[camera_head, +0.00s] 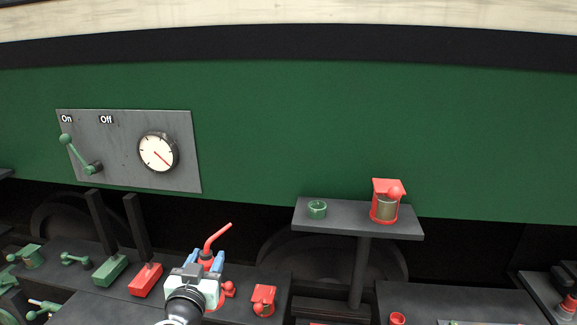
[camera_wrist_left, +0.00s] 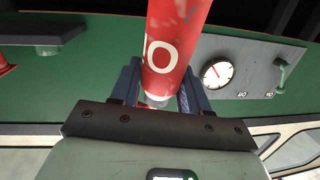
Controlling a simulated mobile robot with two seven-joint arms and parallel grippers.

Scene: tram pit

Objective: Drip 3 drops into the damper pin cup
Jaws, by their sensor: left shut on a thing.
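My left gripper (camera_head: 204,262) is at the lower middle left in the head view, its blue fingers shut on a red oil can (camera_head: 207,264). The can's thin bent spout (camera_head: 217,236) points up and to the right. In the left wrist view the can's red body (camera_wrist_left: 175,45), with white lettering, stands between the fingers (camera_wrist_left: 158,98). No label marks the damper pin cup. Candidates are a lidded red cup (camera_head: 264,301) right of the gripper and a small open red cup (camera_head: 397,318) at the bottom edge. My right gripper is not in view.
A raised shelf (camera_head: 345,222) holds a green ring-shaped cup (camera_head: 317,209) and a red lidded holder (camera_head: 386,203). A grey panel (camera_head: 130,182) carries a dial (camera_head: 158,152) and a green lever (camera_head: 78,150). Green (camera_head: 110,269) and red (camera_head: 146,280) blocks with dark upright bars stand left of the gripper.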

